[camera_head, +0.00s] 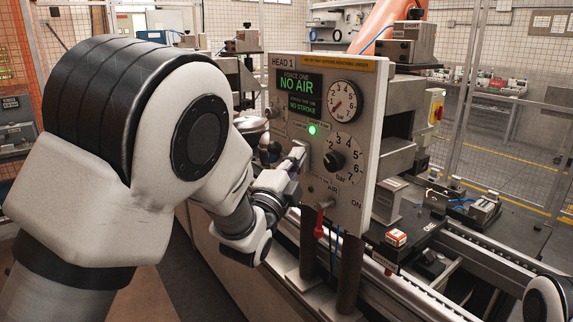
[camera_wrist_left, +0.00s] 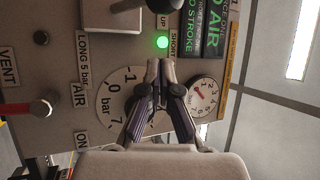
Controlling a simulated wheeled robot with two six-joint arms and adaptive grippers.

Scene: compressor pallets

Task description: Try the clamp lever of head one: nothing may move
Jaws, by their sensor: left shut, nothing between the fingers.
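The head one panel (camera_head: 285,62) stands upright in the middle of the head view, its displays (camera_head: 299,94) reading NO AIR and NO STROKE. My left gripper (camera_head: 299,156) is in front of the panel, shut and empty. In the left wrist view its closed fingertips (camera_wrist_left: 166,66) point at the panel below the lit green lamp (camera_wrist_left: 162,42), in front of the numbered dial (camera_wrist_left: 108,100). Contact cannot be told. A grey plate with a dark part (camera_wrist_left: 108,17) beside the UP label may belong to the clamp lever; this is unclear. My right gripper is out of view.
A red-handled AIR lever (camera_head: 319,222) hangs at the panel's lower edge; its red handle also shows in the left wrist view (camera_wrist_left: 40,107). A pressure gauge (camera_head: 344,102) sits above the dial. A conveyor rail (camera_head: 470,262) and a small red-and-white box (camera_head: 396,238) lie right.

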